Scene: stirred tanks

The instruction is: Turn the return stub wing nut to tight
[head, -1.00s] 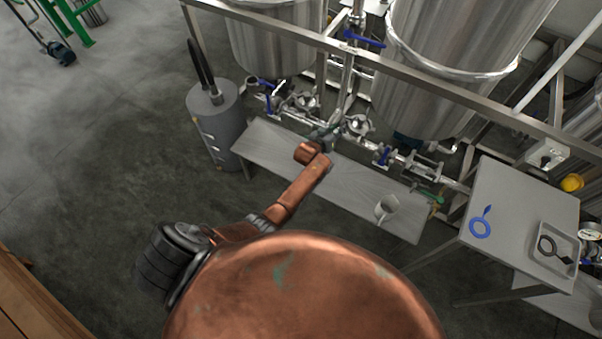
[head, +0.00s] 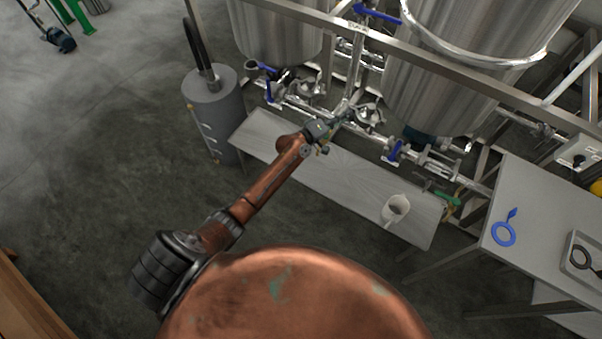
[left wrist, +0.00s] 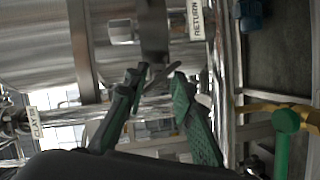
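My left gripper (head: 334,122) reaches over the bench to the pipe run below the tanks. In the left wrist view its two green fingers (left wrist: 160,82) stand apart. A small grey metal piece, apparently the wing nut (left wrist: 160,74), shows between the fingertips; I cannot tell whether they touch it. The white RETURN label (left wrist: 197,18) is on the pipework just above and to the right of the fingers. In the head view a clamp fitting (head: 368,114) sits just right of the gripper. My right gripper is not in view.
A grey cylinder (head: 216,110) stands at the bench's left end. Blue-handled valves (head: 394,151) line the pipe.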

